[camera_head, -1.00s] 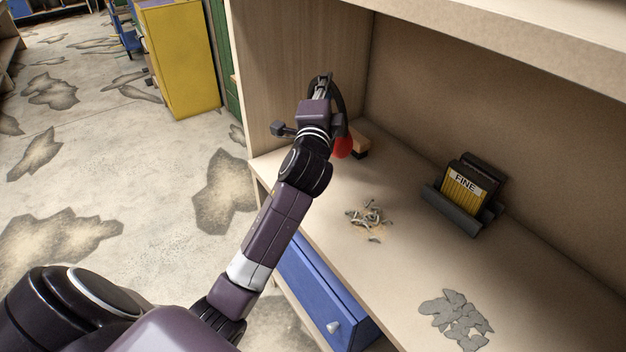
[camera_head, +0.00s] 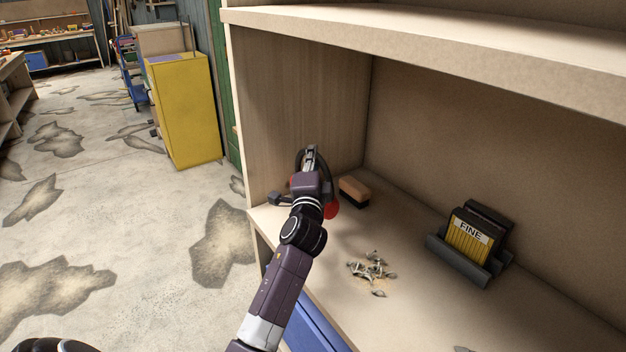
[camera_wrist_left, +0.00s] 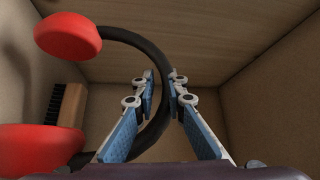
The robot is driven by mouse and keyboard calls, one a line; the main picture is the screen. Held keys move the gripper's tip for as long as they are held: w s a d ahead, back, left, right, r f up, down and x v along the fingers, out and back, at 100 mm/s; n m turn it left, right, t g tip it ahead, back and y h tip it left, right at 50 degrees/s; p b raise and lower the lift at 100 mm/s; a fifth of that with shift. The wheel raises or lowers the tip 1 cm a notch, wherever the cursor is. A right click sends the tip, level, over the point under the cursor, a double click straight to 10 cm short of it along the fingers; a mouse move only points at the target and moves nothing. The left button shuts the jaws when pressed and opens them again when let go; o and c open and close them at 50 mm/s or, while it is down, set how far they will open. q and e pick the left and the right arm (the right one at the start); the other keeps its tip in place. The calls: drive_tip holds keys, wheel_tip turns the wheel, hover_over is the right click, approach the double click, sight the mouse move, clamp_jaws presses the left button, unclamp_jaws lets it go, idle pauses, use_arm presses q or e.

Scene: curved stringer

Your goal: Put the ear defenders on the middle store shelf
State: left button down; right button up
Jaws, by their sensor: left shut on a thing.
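The ear defenders have red cups and a black headband. In the left wrist view, one red cup (camera_wrist_left: 68,35) is at the upper left, another at the lower left, and the black headband (camera_wrist_left: 152,58) curves between my fingers. In the head view a red cup (camera_head: 331,209) shows beside my wrist. My left gripper (camera_head: 310,152) is shut on the headband and also shows in the left wrist view (camera_wrist_left: 162,82). It is inside the shelf bay, near its left wall. The arm hides part of the ear defenders. My right gripper is not in view.
A wooden brush (camera_head: 354,189) stands at the back left of the lower surface. Metal scraps (camera_head: 371,267) and a dark holder with a yellow "FINE" pack (camera_head: 468,238) lie to the right. A shelf board (camera_head: 430,43) runs above. A yellow cabinet (camera_head: 186,112) stands left.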

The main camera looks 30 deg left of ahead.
use_arm(q)
wheel_tip(320, 180, down, 6)
drive_tip(key=shift+r+b, duration=0.25)
drive_tip(key=shift+b, duration=0.45)
drive_tip(key=shift+f, duration=0.15)
drive_tip(key=c, duration=2)
unclamp_jaws()
drive_tip(key=shift+o, duration=0.2)
